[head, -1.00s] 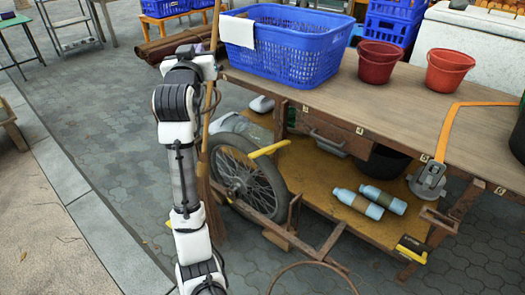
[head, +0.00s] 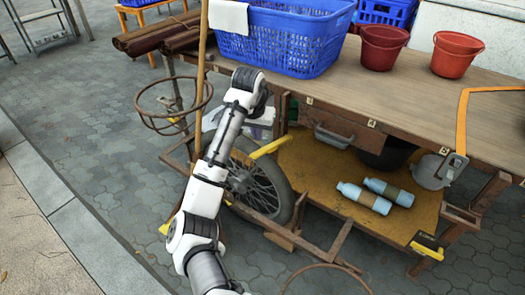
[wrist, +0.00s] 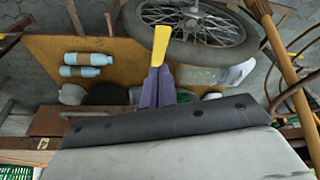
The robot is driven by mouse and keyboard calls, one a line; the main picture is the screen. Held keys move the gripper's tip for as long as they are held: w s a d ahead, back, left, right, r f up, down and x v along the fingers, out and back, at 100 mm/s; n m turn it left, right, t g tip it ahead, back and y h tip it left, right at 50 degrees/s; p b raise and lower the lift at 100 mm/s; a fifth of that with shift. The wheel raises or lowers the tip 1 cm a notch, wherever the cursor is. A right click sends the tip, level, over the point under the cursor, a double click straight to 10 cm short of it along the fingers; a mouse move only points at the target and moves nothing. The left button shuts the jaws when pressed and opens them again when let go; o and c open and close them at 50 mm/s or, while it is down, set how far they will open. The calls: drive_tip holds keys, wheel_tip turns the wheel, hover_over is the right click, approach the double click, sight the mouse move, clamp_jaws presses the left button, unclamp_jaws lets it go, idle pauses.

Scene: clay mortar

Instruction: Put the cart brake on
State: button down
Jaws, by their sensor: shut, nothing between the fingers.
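The cart's wheel (head: 268,190) stands under the left end of the cart, and it also shows at the top of the wrist view (wrist: 196,22). A lever with a yellow handle (head: 268,148) slants over the wheel's upper edge. In the wrist view the yellow handle (wrist: 161,45) lies straight beyond my gripper (wrist: 159,70). My gripper's dark purple fingers are shut with nothing between them. The fingertips overlap the handle's near end in that view; I cannot tell whether they touch.
The wooden cart top (head: 410,95) carries a blue basket (head: 285,40) and two red buckets (head: 383,48). Two blue bottles (head: 363,198) lie on the lower shelf (head: 320,180). A wooden pole (head: 203,60) and a rusty ring (head: 170,105) stand left of my arm.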

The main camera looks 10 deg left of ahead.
sight(259, 152)
drive_tip(key=shift+s+f, duration=0.15)
drive_tip(key=shift+f, duration=0.05)
drive_tip(key=shift+f, duration=0.1)
drive_tip(key=b+x, duration=0.6)
drive_tip(key=b, duration=0.1)
drive_tip(key=shift+f, duration=0.5)
